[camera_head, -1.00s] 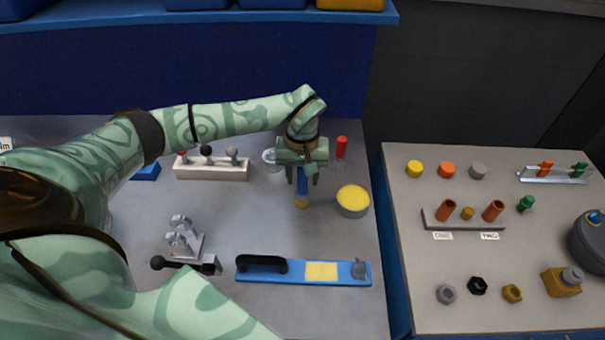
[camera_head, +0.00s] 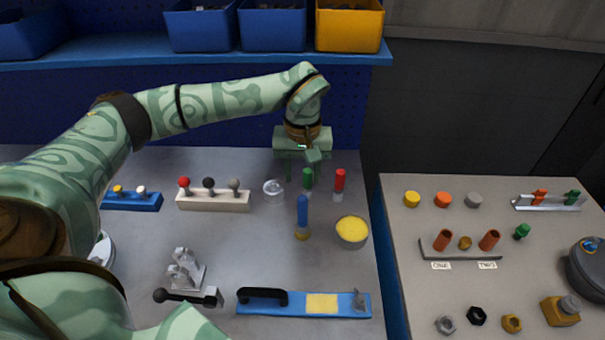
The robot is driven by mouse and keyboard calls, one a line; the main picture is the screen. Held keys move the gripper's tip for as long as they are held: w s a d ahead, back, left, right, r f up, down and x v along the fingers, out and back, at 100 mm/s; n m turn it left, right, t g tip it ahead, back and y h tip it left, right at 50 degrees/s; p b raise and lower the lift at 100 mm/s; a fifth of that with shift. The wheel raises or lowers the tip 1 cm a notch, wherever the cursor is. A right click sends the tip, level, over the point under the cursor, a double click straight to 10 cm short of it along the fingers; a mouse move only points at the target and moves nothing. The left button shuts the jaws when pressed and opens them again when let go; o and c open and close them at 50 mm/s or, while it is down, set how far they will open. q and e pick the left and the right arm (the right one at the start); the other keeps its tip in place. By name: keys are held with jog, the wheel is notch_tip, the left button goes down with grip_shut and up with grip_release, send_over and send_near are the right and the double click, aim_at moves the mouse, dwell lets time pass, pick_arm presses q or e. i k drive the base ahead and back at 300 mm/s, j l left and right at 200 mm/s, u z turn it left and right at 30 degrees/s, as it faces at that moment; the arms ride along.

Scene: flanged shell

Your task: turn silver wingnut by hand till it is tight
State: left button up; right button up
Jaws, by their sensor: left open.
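A small silver-grey piece (camera_head: 359,299), which looks like the wingnut, stands at the right end of a blue bar (camera_head: 275,306) near the front of the left table. The bar also carries a black handle and a pale yellow pad. My left gripper (camera_head: 303,172) points down at the back of that table, far behind the wingnut. Its fingers are apart, at a green-capped peg (camera_head: 307,181); I cannot tell whether they touch it. My right gripper is not in view.
A silver clamp (camera_head: 184,268) is left of the bar. A second table (camera_head: 400,250) lies right, across a gap.

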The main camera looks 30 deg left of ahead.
aim_at(357, 305)
jog(key=k+j+z, duration=0.15)
jog(key=z, duration=0.2)
jog(key=k+j+z, duration=0.35)
jog(key=i, duration=0.1)
